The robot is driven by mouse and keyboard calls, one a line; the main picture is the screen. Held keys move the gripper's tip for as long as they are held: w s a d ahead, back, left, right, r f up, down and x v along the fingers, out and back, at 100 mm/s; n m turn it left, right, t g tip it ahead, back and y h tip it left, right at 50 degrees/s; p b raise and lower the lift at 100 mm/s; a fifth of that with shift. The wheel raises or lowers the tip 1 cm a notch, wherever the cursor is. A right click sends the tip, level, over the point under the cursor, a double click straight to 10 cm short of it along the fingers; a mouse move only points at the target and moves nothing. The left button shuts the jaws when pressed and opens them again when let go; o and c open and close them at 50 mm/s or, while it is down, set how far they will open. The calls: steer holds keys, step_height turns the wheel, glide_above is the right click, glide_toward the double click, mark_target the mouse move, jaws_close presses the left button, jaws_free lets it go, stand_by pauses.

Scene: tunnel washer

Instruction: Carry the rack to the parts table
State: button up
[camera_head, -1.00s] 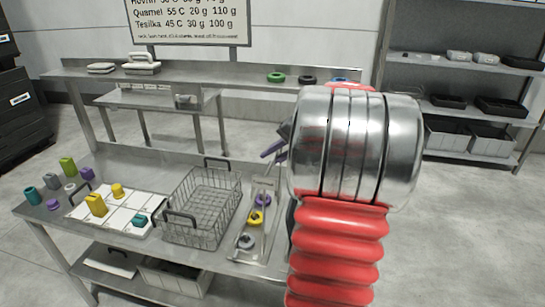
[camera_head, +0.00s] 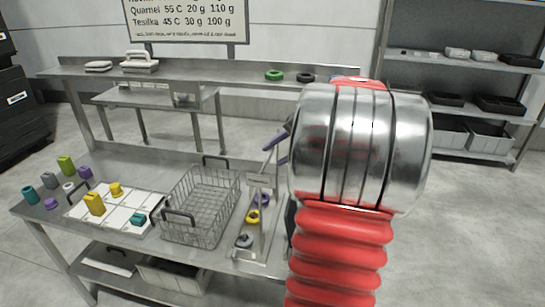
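A wire basket (camera_head: 203,213) with dark handles stands on the near metal table (camera_head: 142,165). Just right of it is a narrow metal holder (camera_head: 258,181) with purple, yellow and grey rings. I cannot tell which of the two is the rack. A long metal table (camera_head: 225,77) stands behind; no label shows which is the parts table.
A white tray (camera_head: 75,213) with yellow and teal parts lies left of the basket, with several coloured parts around it. Green (camera_head: 274,75) and black (camera_head: 305,77) rings lie on the back table. Shelving (camera_head: 470,95) stands at the right. Floor between is clear.

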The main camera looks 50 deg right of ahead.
steer(key=v, duration=1)
steer(key=shift+s, duration=0.3)
steer(key=shift+r, duration=0.1)
